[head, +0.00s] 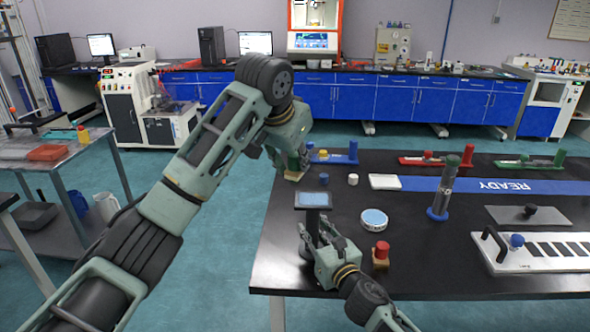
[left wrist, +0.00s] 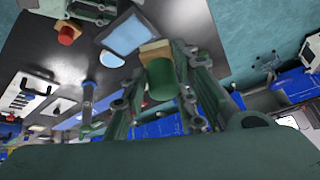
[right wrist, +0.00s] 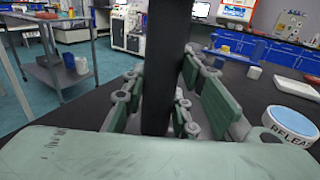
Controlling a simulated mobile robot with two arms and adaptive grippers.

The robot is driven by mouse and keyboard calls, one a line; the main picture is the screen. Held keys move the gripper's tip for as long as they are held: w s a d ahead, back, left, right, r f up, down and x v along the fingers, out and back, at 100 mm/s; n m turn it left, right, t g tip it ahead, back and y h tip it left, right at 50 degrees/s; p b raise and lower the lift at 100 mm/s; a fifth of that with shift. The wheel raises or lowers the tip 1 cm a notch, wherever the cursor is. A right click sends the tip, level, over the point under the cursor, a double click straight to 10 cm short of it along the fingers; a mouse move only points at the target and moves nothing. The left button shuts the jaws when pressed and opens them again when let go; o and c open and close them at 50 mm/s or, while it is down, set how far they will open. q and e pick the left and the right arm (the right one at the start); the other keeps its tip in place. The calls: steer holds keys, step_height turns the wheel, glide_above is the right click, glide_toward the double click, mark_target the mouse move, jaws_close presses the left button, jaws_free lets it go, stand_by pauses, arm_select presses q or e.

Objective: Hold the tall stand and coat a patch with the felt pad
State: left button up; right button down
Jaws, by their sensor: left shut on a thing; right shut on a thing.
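The tall stand (head: 315,208) has a black post and a flat top bearing a light blue patch (head: 314,199). My right gripper (head: 320,240) is shut around its post, which rises between the fingers in the right wrist view (right wrist: 158,70). My left gripper (head: 294,165) is shut on a felt pad with a green handle (left wrist: 160,80) and a tan base (left wrist: 155,48). It holds the pad above and behind the stand, left of the patch and apart from it. The pad is partly hidden by the fingers in the head view.
A round tin with a blue top (head: 374,219), marked RELEASE in the right wrist view, sits right of the stand. A red-handled pad (head: 380,255) stands near the front.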

arm_select(q)
steer(key=shift+r, duration=0.9)
arm_select(e)
steer(key=c, duration=1.3)
jaws_free()
steer(key=shift+c, duration=0.2)
steer(key=shift+s, duration=0.1)
